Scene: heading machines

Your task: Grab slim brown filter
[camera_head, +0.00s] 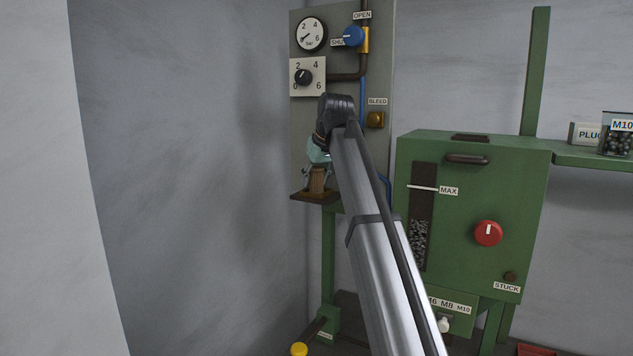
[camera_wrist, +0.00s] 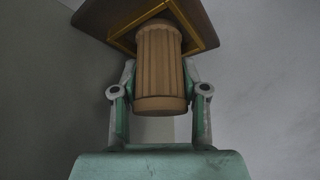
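The slim brown filter (camera_wrist: 158,70) is a ribbed cylinder. In the wrist view its far end meets a yellow-edged square on a dark brown shelf (camera_wrist: 92,16). In the head view the filter (camera_head: 317,181) stands upright on the small shelf (camera_head: 303,197) below the grey gauge panel. My gripper (camera_wrist: 159,78) has one finger on each side of the filter, very close to it. Whether the fingers press on it cannot be made out. In the head view my gripper (camera_head: 318,172) is at the filter from above, partly hidden by my arm.
The grey panel (camera_head: 344,130) behind carries gauges, a blue knob (camera_head: 353,36) and pipes. A green machine (camera_head: 455,240) with a red knob (camera_head: 488,233) stands to the right. Blank wall lies to the left. A yellow knob (camera_head: 299,349) is low down.

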